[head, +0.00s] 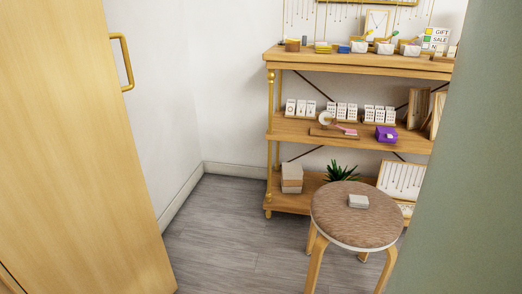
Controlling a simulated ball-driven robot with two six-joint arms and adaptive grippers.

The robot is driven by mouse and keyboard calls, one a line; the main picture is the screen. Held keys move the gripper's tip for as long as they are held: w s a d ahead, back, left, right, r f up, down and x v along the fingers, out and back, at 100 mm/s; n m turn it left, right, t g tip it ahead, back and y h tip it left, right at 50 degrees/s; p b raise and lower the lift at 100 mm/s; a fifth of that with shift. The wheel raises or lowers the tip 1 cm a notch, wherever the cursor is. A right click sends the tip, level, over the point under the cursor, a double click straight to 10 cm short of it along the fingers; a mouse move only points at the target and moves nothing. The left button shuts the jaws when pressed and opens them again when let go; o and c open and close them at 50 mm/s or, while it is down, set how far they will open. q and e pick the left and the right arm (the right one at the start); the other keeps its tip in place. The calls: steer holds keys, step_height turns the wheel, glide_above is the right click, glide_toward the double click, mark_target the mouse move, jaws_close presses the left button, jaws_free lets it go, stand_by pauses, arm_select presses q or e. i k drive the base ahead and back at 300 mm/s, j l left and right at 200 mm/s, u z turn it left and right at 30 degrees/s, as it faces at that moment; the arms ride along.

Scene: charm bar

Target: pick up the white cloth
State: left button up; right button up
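A small, pale, flat, block-shaped item, which looks like the folded white cloth (358,201), lies on the round wooden seat of a stool (335,226) at the lower right of the head view. It sits near the back middle of the seat with bare seat around it. It is small in the picture, so I cannot be sure of its material. Neither of my grippers is in view.
A wooden shelf unit (355,63) with jewellery displays stands behind the stool. A plant (341,172) and boxes (291,177) are on its bottom shelf. A wooden door (70,150) fills the left; a grey-green surface (465,180) blocks the right. The floor (235,235) between is clear.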

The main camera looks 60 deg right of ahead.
mark_target(354, 201)
steer(key=z, duration=2.65)
steer(key=u, duration=2.65)
steer(key=z, duration=2.65)
steer(key=i+j, duration=0.2)
steer(key=i, duration=0.25)
steer(key=i+j, duration=0.15)
steer(key=i, duration=0.25)
steer(key=i+j+z, duration=0.1)
steer(key=i, duration=0.35)
steer(key=j, duration=0.1)
